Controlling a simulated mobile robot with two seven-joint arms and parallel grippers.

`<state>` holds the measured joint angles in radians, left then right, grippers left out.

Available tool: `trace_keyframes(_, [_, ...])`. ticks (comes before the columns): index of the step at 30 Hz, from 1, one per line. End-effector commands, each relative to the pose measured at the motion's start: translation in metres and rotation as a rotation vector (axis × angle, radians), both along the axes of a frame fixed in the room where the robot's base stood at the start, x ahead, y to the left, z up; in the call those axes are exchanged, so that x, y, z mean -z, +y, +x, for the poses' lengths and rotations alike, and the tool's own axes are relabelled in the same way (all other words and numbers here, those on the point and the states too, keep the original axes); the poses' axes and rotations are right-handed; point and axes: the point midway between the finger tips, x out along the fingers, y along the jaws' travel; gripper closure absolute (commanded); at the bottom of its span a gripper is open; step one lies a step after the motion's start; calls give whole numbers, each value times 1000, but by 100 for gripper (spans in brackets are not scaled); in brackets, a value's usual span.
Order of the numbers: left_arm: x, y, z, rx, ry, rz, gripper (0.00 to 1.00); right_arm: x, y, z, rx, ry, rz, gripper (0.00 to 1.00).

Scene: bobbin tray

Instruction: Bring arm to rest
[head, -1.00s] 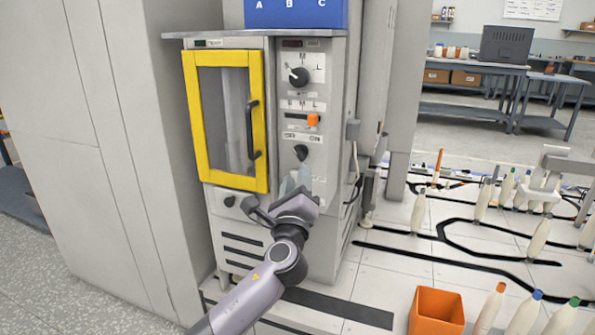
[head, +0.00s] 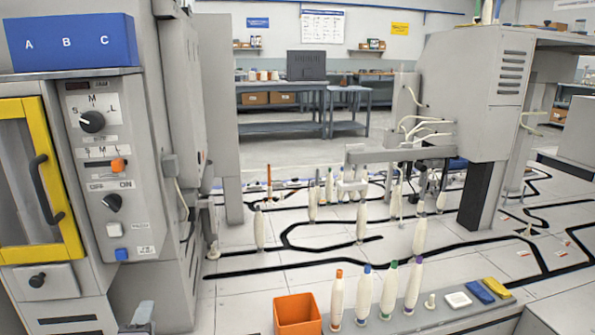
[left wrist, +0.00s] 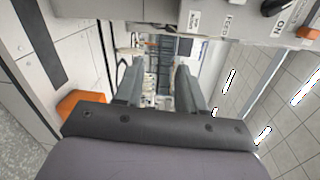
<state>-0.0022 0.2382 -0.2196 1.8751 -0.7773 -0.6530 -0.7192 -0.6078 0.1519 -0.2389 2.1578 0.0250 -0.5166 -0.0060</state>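My left gripper (head: 142,318) shows only in part at the bottom edge of the head view, low in front of the grey machine (head: 160,225). In the left wrist view its two fingers (left wrist: 158,88) stand apart with nothing held between them. The rest of the left arm is below the head view. My right gripper is in neither view. The machine has a yellow-framed door (head: 72,200), shut, and a panel with a black selector knob (head: 92,121), an orange switch (head: 119,165) and a lower black knob (head: 112,203).
An orange bin (head: 298,318) stands at the front, beside a grey ledge (head: 450,312) with several colour-topped bobbins. A blue A B C box (head: 70,43) sits on the machine. More bobbins stand on the black-lined floor. A large grey machine (head: 468,95) stands right.

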Motion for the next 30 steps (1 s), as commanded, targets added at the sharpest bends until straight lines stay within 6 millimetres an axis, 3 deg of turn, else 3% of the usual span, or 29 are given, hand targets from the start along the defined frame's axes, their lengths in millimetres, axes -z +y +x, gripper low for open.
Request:
trace_keyframes(1, [25, -14, -20, 27, 39, -154, 61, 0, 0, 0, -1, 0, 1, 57])
trace_keyframes(6, [83, -60, -85, 46, 158, -706, 61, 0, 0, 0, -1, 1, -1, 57])
trace_keyframes(10, [108, -91, -133, -1, 242, -1084, 61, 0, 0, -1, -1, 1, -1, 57])
trace_keyframes(15, [120, -121, -188, -112, 331, -1505, 61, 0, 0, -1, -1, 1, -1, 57])
trace_keyframes(17, [122, -131, -206, -163, 357, -1645, 61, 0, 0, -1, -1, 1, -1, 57])
trace_keyframes(18, [104, -128, -201, -159, 348, -1630, 61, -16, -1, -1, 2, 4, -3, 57])
trace_keyframes(30, [40, -111, -208, -208, 343, -1600, 61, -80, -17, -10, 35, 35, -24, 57])
